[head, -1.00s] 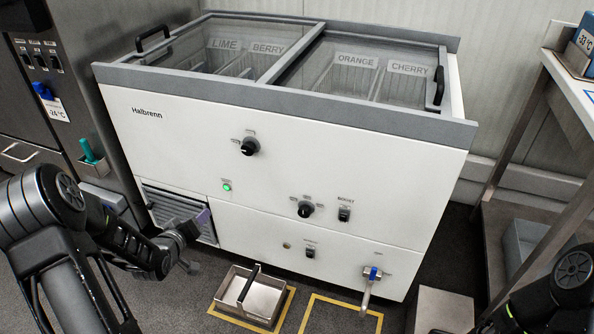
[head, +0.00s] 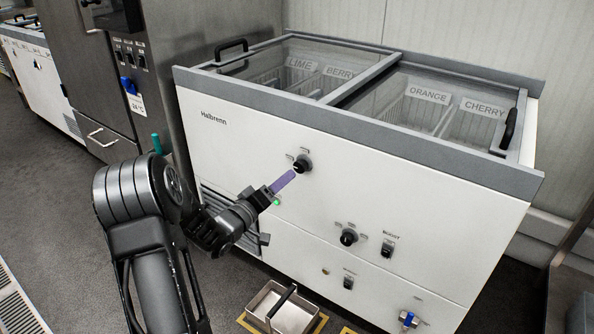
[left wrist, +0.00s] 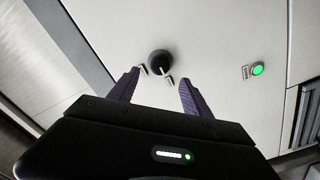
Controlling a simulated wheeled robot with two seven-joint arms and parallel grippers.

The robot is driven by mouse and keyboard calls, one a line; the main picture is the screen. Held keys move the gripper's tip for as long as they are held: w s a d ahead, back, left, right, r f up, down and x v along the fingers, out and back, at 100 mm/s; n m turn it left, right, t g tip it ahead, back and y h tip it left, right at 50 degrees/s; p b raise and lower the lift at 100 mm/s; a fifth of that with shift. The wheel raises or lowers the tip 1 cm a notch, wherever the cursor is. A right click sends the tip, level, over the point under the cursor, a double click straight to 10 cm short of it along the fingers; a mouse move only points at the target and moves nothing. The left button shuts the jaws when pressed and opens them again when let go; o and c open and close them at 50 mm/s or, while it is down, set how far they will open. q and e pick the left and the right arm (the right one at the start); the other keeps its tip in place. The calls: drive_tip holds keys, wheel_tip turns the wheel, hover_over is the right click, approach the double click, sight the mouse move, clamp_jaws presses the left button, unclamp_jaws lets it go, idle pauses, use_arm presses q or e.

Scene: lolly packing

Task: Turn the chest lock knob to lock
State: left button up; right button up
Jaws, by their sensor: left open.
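The chest lock knob (head: 302,163), black and round, is on the upper front of the white chest freezer (head: 245,135). Small labels sit above it and to its left, too small to read. My left gripper (head: 289,178) points at the knob, its purple fingers close to it in the head view. In the left wrist view the knob (left wrist: 160,62) shows beyond and between the two spread fingers of the left gripper (left wrist: 159,82), with a pale pointer line on its face. The gripper is open and empty. I see no contact. My right gripper is out of view.
A green light (head: 276,202) glows below the knob. A second knob (head: 348,237) and a boost switch (head: 387,251) are lower right. A drain tap (head: 408,320) is at the bottom. A metal tray (head: 262,302) stands on the floor.

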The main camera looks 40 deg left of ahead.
sight(298, 168)
use_arm(q)
drive_tip(key=w+b, duration=0.1)
drive_tip(key=w, duration=0.6)
drive_tip(key=shift+w+a, duration=0.1)
drive_tip(key=shift+w, duration=0.25)
clamp_jaws()
idle(0.3)
